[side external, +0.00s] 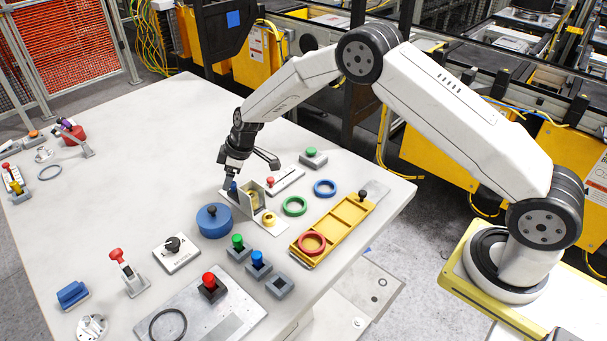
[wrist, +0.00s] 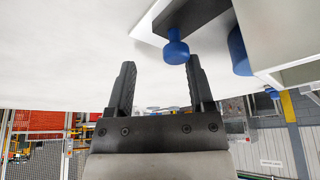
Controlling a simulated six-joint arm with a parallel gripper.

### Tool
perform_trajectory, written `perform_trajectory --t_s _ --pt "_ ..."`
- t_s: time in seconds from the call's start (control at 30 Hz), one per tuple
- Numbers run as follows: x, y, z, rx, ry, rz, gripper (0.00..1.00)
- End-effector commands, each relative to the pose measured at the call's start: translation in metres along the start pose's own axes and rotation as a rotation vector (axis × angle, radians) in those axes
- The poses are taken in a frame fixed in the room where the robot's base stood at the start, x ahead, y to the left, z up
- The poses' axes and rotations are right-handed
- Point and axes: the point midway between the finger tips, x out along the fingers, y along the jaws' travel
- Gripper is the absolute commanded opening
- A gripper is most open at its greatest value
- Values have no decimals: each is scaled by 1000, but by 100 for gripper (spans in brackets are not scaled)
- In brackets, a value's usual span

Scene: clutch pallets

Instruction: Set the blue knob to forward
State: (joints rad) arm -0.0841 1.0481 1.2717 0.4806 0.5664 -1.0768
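The blue knob (side external: 234,187) is small and sits on a grey base beside an upright metal plate, near the middle of the table. In the wrist view the blue knob (wrist: 176,50) has a rounded head on a short stem, standing out of a dark slot. My gripper (side external: 228,184) is low over the table at the knob. In the wrist view my gripper (wrist: 161,63) is open, with the knob head close to the right fingertip and no clear grip on it. Which setting the knob is at cannot be told.
The upright plate (wrist: 285,35) stands close on the right in the wrist view. A blue round block (side external: 213,221), a yellow tray (side external: 335,226), a green ring (side external: 295,206) and a blue ring (side external: 325,188) lie nearby.

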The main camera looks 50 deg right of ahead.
Motion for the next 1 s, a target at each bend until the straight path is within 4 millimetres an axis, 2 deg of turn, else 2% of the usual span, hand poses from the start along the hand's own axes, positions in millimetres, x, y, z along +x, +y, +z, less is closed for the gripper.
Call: perform_trajectory --t_s 0.27,0.57,0.9,1.0 --pt "4 13 -10 1 -1 3 66" --pt "-28 13 -10 1 0 4 66" --pt "-75 12 -10 0 0 2 66" --pt "-77 1 -5 31 -22 -4 66"
